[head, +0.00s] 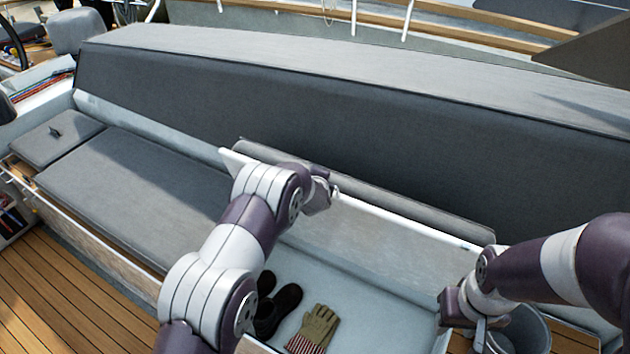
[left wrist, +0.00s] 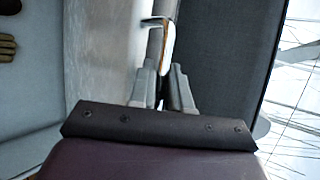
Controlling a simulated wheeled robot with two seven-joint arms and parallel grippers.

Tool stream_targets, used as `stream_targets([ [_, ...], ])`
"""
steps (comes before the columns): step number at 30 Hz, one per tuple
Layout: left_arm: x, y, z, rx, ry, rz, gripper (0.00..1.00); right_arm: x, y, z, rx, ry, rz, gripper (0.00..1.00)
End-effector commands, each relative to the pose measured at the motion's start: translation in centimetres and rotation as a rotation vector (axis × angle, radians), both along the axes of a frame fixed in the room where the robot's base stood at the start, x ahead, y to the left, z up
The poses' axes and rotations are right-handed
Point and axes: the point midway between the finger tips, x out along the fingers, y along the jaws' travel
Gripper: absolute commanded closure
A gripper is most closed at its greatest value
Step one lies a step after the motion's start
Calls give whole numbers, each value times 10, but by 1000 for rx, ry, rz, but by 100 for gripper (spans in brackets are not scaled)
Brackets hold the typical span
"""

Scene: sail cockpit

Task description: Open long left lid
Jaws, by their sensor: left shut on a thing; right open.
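The long lid (head: 385,236) stands raised on its long edge in front of the backrest, its pale underside facing me and its grey cushion behind. My left gripper (head: 320,192) is at the lid's upper edge. In the left wrist view its fingers (left wrist: 164,88) are shut on that edge, with the pale underside (left wrist: 105,50) to the left and dark grey cushioning to the right. The locker (head: 345,290) below is uncovered. My right gripper (head: 466,318) is open and empty, low at the locker's right end by a grey bucket (head: 530,330).
Dark boots (head: 280,308) and tan gloves with striped cuffs (head: 318,328) lie in the locker. A shut cushioned lid (head: 135,185) and a smaller one with a latch (head: 58,140) lie to the left. The long backrest (head: 300,105) bounds the back; wooden floor (head: 60,295) is clear at lower left.

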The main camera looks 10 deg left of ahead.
Motion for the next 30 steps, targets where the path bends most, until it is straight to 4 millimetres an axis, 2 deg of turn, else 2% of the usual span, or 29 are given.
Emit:
stream_targets([
  [3,2,0,0,0,8,0,100,0,0,7,0,0,0,57],
  [17,5,-1,-1,0,7,-1,100,0,0,8,0,0,0,57],
  [18,5,-1,-1,-1,8,-1,70,0,0,8,0,0,0,57],
  [19,5,-1,-1,0,7,-1,62,0,0,8,0,0,0,57],
  [30,1,-1,-1,0,11,-1,62,0,0,6,0,0,0,57],
])
